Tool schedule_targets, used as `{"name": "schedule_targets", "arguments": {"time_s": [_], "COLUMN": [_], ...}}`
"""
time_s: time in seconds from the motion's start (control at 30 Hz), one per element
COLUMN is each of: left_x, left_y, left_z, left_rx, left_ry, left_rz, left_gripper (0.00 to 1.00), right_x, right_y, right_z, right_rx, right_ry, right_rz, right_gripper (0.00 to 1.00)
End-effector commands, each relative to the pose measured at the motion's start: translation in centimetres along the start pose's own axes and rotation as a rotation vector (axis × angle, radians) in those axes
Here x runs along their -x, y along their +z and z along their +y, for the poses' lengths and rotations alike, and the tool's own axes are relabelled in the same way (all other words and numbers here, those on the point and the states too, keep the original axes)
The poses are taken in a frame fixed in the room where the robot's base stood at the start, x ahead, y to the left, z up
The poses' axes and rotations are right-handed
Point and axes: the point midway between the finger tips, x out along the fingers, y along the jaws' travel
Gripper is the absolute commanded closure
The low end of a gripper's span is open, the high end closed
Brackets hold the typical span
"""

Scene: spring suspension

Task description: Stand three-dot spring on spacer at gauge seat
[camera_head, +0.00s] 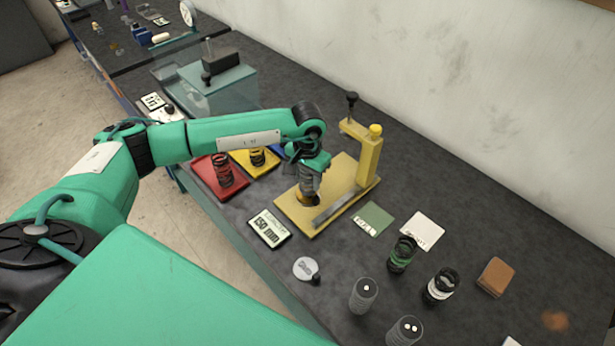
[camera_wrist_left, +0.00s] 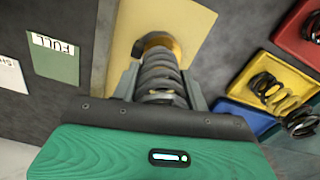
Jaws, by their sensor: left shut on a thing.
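My left gripper (camera_head: 309,178) is over the yellow gauge plate (camera_head: 340,180), shut on a grey coil spring (camera_head: 308,185). In the left wrist view the spring (camera_wrist_left: 160,75) lies between the two fingers. Its far end is at a brass-coloured round seat (camera_wrist_left: 157,43) with a dark rim; I cannot tell whether it touches, or tell spacer from seat. No dots on the held spring can be made out. The gauge's upright post (camera_head: 370,155) stands right of the gripper. My right gripper is not in view.
A red tray (camera_head: 238,192) and a yellow tray (camera_head: 270,168) with springs lie left of the gauge.

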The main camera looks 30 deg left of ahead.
Motion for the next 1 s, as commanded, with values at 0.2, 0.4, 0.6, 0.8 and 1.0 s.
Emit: {"name": "schedule_targets", "arguments": {"time_s": [0.2, 0.4, 0.6, 0.8, 1.0], "left_x": [-0.56, -0.75, -0.74, -0.75, -0.06], "left_y": [-0.03, -0.02, 0.01, 0.01, 0.01], "left_z": [-0.02, -0.01, -0.01, -0.01, 0.01], "left_rx": [0.0, 0.0, 0.0, 0.0, 0.0], "left_ry": [0.0, 0.0, 0.0, 0.0, 0.0], "left_rz": [0.001, 0.001, 0.0, 0.0, -0.001], "left_gripper": [0.85, 0.85, 0.34, 0.34, 0.34], "right_x": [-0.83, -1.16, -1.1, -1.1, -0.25], "right_y": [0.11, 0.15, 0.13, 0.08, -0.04], "right_z": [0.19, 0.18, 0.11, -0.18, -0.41], "right_rx": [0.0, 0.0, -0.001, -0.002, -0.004], "right_ry": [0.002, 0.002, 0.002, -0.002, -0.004], "right_rz": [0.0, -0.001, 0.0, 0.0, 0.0], "right_gripper": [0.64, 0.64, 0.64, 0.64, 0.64]}}
